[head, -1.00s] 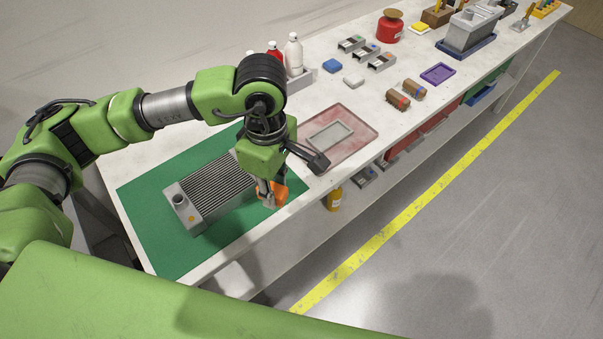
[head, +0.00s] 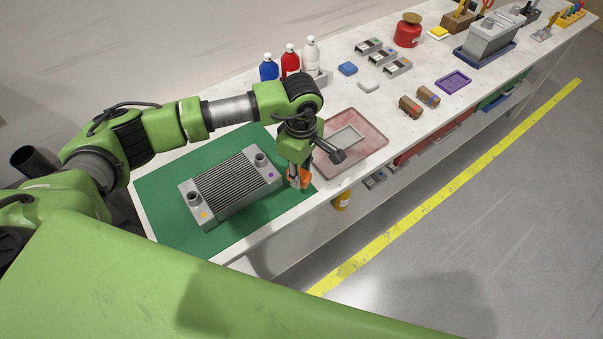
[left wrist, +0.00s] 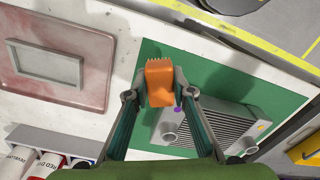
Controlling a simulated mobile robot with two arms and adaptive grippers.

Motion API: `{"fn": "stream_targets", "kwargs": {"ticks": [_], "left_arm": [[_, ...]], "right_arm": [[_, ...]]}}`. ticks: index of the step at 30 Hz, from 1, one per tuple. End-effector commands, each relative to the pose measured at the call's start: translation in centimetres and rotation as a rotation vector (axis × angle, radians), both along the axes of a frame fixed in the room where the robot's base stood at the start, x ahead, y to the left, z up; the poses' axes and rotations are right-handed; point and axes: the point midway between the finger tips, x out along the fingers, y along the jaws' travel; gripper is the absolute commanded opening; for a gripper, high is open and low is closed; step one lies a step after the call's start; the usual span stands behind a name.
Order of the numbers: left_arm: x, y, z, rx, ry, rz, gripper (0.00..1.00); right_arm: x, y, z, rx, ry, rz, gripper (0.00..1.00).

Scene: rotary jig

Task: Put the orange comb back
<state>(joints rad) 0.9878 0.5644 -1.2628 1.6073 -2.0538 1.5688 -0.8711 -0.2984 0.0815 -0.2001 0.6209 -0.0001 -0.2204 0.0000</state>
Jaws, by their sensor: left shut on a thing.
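The orange comb (head: 304,177) is held in my left gripper (head: 298,182), at the right edge of the green mat (head: 170,208). In the left wrist view the comb (left wrist: 160,84) sits between the two fingertips (left wrist: 161,97), its toothed edge pointing away from the wrist. The left gripper is shut on it. A grey finned radiator (head: 232,188) lies on the mat, left of the gripper and apart from the comb. Its two round ports face up. My right gripper does not show.
A reddish tray (head: 365,158) with a grey frame (head: 345,137) lies just right of the gripper. Bottles (head: 290,62) stand at the back. Small blocks, brown rolls (head: 410,107) and a purple tray (head: 453,82) lie farther right. The table's front edge is close to the gripper.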

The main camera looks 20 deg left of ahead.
Motion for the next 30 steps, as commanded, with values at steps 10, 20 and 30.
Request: {"fn": "stream_targets", "kwargs": {"ticks": [10,20,30], "left_arm": [[1.4,0.2,-2.2,0.0,0.004,0.001,0.03],[1.5,0.2,-4.8,-0.001,-0.002,0.0,0.03],[1.5,0.2,-5.0,-0.001,-0.001,0.0,0.36]], "right_arm": [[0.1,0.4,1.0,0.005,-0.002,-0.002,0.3],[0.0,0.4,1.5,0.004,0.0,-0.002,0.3],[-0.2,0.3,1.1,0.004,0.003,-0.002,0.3]]}}
